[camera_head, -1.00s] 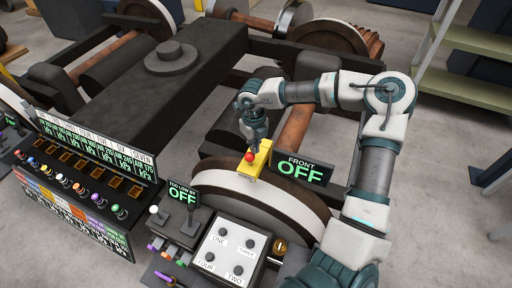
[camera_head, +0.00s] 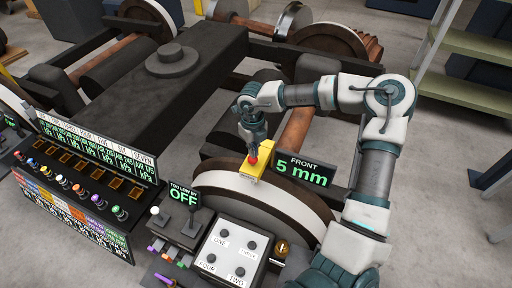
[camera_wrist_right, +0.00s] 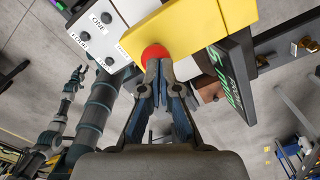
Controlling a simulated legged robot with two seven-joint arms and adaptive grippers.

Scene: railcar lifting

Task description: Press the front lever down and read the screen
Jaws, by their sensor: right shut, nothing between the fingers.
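The front lever is a yellow piece (camera_head: 255,170) with a red knob (camera_head: 252,160), on the rim of the near wheel in the head view. The black front screen (camera_head: 304,170) beside it reads "FRONT 5 mm" in green. My right gripper (camera_head: 251,149) is shut and empty, its fingertips at the red knob. In the right wrist view, the closed fingertips (camera_wrist_right: 158,66) meet the red knob (camera_wrist_right: 155,53) on the yellow piece (camera_wrist_right: 180,30). The screen (camera_wrist_right: 232,80) is seen at a steep angle there. My left gripper (camera_wrist_right: 75,76) shows small at the left of that view; its jaws are unclear.
A panel of coloured knobs (camera_head: 80,187) is at the left. A green shelf (camera_head: 455,90) stands at the right.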

